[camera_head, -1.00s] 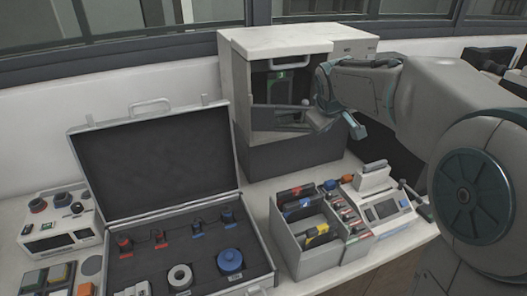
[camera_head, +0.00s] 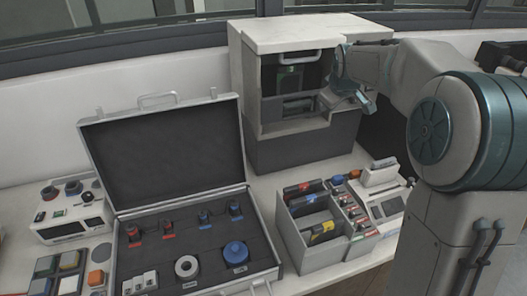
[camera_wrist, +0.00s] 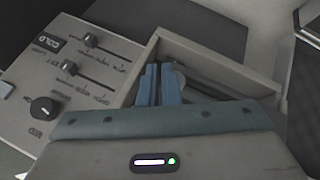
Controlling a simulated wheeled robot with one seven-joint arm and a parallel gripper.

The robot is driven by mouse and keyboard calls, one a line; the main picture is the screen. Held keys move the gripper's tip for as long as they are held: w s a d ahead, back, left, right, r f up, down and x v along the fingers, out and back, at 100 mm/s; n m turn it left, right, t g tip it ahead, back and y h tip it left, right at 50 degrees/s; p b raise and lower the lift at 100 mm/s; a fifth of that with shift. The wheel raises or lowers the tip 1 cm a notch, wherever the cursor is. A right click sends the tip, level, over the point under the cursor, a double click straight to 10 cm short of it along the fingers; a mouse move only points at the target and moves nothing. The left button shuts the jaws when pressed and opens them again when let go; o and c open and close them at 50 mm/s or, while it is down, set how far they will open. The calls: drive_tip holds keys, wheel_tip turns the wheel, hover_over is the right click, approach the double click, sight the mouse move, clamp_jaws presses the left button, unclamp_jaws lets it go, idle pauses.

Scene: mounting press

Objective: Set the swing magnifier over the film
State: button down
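My gripper (camera_head: 352,92) is at the right side of the opening in the white mounting press (camera_head: 290,38), in the head view. In the wrist view its blue-grey fingers (camera_wrist: 164,84) stand close side by side, with no clear gap between them. They point over a light-rimmed, tray-like recess (camera_wrist: 215,62) with dark parts inside. I cannot tell whether they touch anything there. A green-lit part (camera_head: 290,76) shows inside the press, above a dark grey front piece (camera_head: 292,108). I cannot make out the swing magnifier or the film for certain.
A panel marked COLD (camera_wrist: 75,68) with sliders and a knob lies left of the fingers. An open case (camera_head: 160,150) with plugs and spools, a grey divided bin (camera_head: 303,240), and a small white device (camera_head: 388,195) stand in front of the press. A control box (camera_head: 68,220) is at left.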

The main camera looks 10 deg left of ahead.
drive_tip(key=shift+r, duration=0.1)
idle(0.4)
drive_tip(key=s+d+r+b, duration=0.3)
drive_tip(key=s+d+r, duration=0.2)
drive_tip(key=d+r, duration=0.2)
drive_tip(key=shift+s+d+r, duration=0.25)
drive_tip(key=shift+d+r, duration=0.1)
drive_tip(key=shift+r, duration=0.15)
drive_tip(key=s+f+m+g, duration=0.1)
drive_tip(key=s+f+m, duration=0.2)
drive_tip(key=s+f, duration=0.3)
drive_tip(key=s+f+m+g, duration=0.1)
drive_tip(key=s+f+m, duration=0.2)
drive_tip(key=s, duration=1.2)
drive_tip(key=s+a+f+m+g, duration=0.1)
drive_tip(key=s+f+m, duration=0.2)
drive_tip(key=s+f, duration=0.6)
drive_tip(key=s, duration=0.2)
drive_tip(key=shift+s+m+g, duration=0.3)
drive_tip(key=shift+s, duration=0.05)
